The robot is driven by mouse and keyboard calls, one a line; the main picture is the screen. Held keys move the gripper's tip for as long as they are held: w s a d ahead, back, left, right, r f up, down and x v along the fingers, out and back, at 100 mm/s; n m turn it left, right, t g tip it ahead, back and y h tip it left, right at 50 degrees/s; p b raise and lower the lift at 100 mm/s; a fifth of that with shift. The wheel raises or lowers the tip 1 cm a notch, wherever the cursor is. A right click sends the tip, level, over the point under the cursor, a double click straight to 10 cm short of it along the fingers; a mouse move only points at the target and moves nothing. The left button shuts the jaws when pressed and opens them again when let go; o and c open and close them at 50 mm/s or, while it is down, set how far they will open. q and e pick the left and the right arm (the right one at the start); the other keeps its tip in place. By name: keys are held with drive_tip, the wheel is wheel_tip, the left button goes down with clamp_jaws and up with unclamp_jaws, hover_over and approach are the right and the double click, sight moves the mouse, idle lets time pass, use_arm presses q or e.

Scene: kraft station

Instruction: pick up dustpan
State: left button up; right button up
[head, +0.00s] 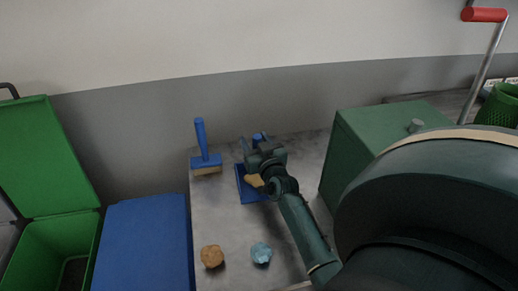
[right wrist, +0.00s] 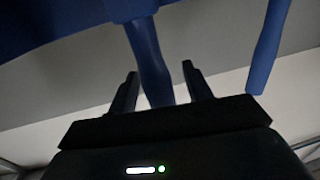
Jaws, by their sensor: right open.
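The blue dustpan (head: 244,192) lies on the grey table, partly hidden by my right gripper and arm. Its blue handle (right wrist: 148,50) stands between the two fingers of my right gripper (right wrist: 162,88) in the right wrist view. The gripper is open, with a finger on either side of the handle and visible gaps. In the head view my right gripper (head: 254,143) is over the back part of the dustpan. My left gripper is not in view.
A blue hand brush (head: 205,160) stands left of the dustpan, handle up; a blue handle (right wrist: 270,45) shows in the wrist view. Orange (head: 212,256) and light blue (head: 261,253) crumpled pieces lie in front. A green box (head: 365,150) stands right, a green bin (head: 55,245) left.

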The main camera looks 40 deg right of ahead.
clamp_jaws()
idle(0.5)
